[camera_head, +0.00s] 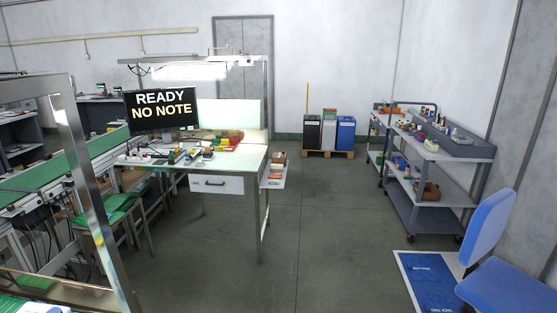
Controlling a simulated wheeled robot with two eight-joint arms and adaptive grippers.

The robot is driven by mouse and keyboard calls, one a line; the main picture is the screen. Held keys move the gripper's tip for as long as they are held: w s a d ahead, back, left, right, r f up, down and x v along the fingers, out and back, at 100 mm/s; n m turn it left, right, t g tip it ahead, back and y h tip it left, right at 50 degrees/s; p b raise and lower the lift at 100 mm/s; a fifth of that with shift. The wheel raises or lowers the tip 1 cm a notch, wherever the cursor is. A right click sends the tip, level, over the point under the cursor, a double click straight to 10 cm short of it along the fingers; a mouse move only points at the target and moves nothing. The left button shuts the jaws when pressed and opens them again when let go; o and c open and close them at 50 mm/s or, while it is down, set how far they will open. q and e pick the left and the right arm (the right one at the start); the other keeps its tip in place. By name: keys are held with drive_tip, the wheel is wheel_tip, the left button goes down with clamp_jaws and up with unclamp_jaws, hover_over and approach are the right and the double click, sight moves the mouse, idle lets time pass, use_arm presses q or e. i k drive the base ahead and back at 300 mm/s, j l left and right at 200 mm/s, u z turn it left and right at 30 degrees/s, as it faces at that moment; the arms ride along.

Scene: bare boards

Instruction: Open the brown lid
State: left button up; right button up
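No lid that I can clearly tell as brown shows in the head view. At the back wall, several bins stand side by side on a wooden pallet (328,154). The left one is a dark bin (312,134) with a light top part. The middle bin (329,132) has an orange-brown and green upper part, too small to tell whether this is a lid or whether it is shut. The right one is a blue bin (346,134). Neither of my grippers is in view.
A workbench (235,160) with a drawer and a monitor (161,108) stands left of centre. A shelf cart (430,188) stands at the right. A blue chair (490,250) and blue mat (436,282) are at the lower right. Floor between bench and cart is clear.

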sight(276, 155)
drive_tip(key=i+z, duration=0.25)
drive_tip(key=i, duration=2.7)
drive_tip(key=i+l, duration=0.1)
drive_tip(key=i, duration=1.1)
drive_tip(key=i+l+u, duration=0.1)
drive_tip(key=i+u, duration=0.25)
drive_tip(key=i, duration=0.15)
drive_tip(key=i+l+u, duration=0.2)
drive_tip(key=i+u, duration=0.2)
drive_tip(key=i, duration=0.1)
